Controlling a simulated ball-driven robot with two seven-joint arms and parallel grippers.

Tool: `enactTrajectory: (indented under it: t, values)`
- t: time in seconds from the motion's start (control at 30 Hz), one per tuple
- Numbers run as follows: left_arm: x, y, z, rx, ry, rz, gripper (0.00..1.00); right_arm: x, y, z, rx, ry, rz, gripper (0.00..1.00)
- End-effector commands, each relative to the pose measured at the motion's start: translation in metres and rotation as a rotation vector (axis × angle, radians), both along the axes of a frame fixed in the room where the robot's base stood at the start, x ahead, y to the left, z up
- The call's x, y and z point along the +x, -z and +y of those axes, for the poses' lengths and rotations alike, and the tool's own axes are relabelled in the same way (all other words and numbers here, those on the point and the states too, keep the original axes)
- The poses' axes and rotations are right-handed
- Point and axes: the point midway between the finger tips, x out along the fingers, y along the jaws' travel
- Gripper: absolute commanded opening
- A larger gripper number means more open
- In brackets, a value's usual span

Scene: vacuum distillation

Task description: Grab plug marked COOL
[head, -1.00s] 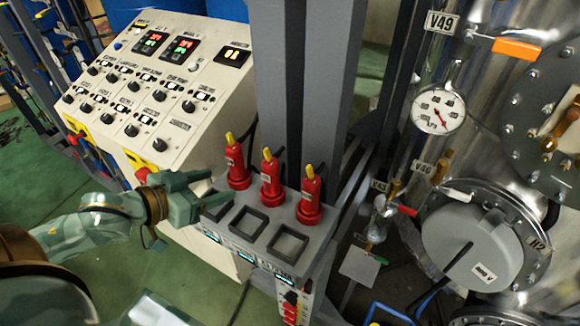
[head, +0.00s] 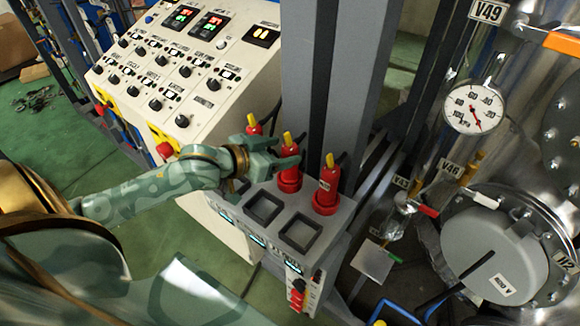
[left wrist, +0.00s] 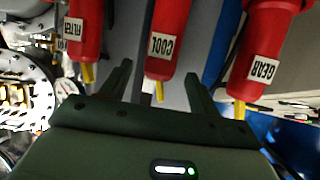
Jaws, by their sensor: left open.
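The plug marked COOL (left wrist: 170,22) is red with a white label and a yellow tip, in the middle of the left wrist view. In the head view it is the middle red plug (head: 290,178), upright at the back of the grey socket box (head: 268,238). My left gripper (head: 287,151) is open beside it. In the left wrist view the fingers (left wrist: 157,72) stand on either side of the COOL plug, with its yellow tip between them. They are not closed on it. My right gripper is not in view.
A plug marked FILTER (left wrist: 85,25) and one marked GEAR (left wrist: 262,50) flank it. In the head view, one red plug (head: 327,190) stands to the right; another (head: 254,128) is partly hidden by my gripper. A grey post (head: 310,70) rises behind. The control panel (head: 190,75) stands behind left.

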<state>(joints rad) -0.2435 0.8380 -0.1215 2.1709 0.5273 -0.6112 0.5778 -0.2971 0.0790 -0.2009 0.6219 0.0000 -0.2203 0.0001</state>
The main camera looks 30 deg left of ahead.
Motion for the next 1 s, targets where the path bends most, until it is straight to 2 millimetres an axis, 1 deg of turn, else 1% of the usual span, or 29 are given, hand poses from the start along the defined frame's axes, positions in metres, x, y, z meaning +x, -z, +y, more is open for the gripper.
enactTrajectory:
  t: [0.13, 0.23, 0.33, 0.43, 0.6, 0.63, 0.67, 0.7, 0.77, 0.8, 0.83, 1.0]
  values:
    - [0.015, 0.004, -0.005, -0.001, 0.000, -0.003, 0.62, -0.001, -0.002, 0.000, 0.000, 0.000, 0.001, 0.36]
    - [0.031, 0.011, -0.010, -0.002, 0.000, -0.003, 0.62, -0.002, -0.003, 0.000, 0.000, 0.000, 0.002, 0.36]
    - [0.042, 0.018, -0.013, 0.000, -0.001, -0.001, 0.62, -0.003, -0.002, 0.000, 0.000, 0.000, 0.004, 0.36]
    - [0.046, 0.020, -0.015, 0.001, 0.001, 0.001, 0.62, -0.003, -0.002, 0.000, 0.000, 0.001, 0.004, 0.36]
    - [0.046, 0.021, -0.015, 0.001, 0.001, 0.001, 0.62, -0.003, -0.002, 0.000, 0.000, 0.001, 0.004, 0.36]
    - [0.045, 0.020, -0.015, 0.002, 0.002, 0.001, 0.56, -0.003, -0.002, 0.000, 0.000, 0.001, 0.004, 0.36]
    - [0.045, 0.020, -0.015, 0.001, 0.001, 0.001, 0.48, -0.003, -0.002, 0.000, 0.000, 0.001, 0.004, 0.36]
    - [0.045, 0.020, -0.015, 0.001, 0.001, 0.001, 0.37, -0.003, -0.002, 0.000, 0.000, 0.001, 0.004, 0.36]
    - [0.045, 0.020, -0.015, 0.001, 0.001, 0.001, 0.20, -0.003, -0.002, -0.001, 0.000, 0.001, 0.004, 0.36]
    - [0.045, 0.020, -0.015, 0.001, 0.001, 0.001, 0.09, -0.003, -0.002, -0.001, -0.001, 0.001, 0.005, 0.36]
    - [0.045, 0.020, -0.015, 0.001, 0.001, 0.001, 0.01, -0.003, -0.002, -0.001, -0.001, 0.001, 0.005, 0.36]
    - [0.045, 0.020, -0.015, 0.001, 0.002, -0.001, 0.00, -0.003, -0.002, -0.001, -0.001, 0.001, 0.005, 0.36]
